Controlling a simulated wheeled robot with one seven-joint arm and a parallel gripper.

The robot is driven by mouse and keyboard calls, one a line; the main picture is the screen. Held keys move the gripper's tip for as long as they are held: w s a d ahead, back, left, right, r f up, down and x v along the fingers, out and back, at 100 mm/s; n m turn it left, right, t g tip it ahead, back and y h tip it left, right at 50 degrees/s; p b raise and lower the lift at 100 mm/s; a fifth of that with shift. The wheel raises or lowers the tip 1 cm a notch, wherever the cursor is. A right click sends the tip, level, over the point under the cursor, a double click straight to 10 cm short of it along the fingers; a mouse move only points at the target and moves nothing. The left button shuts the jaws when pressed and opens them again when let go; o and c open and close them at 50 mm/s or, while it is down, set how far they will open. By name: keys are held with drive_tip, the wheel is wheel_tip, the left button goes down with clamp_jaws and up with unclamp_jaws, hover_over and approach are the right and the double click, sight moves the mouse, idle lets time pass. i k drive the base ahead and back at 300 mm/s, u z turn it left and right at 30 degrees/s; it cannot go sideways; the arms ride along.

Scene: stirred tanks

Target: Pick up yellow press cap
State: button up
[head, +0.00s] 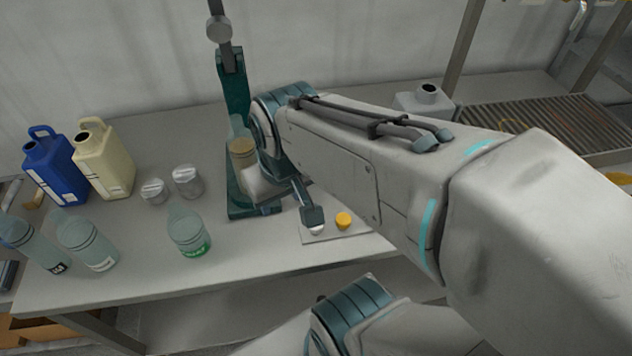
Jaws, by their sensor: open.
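The yellow press cap (344,220) is small and round. It sits on a thin grey mat or plate (345,234) near the front edge of the bench, in the head view. My gripper (313,217) shows as a dark end piece just left of the cap, apart from it in the picture. It is open, with nothing seen held in it, though the fingers are small and partly hidden. A small white piece (317,230) shows right under it; I cannot tell whether it is a cap or a fingertip. My arm covers the area right of and behind the yellow cap.
A teal press (234,92) with a lever stands behind the gripper, a bottle (243,152) at it. Blue (48,170) and cream (104,165) jugs, grey lids (187,181) and several bottles (188,231) stand left. The bench's front left (120,285) is clear.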

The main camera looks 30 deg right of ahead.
sight(342, 219)
drive_tip(key=k, duration=1.15)
drive_tip(key=u, duration=0.05)
drive_tip(key=i, duration=0.75)
drive_tip(key=z, duration=0.7)
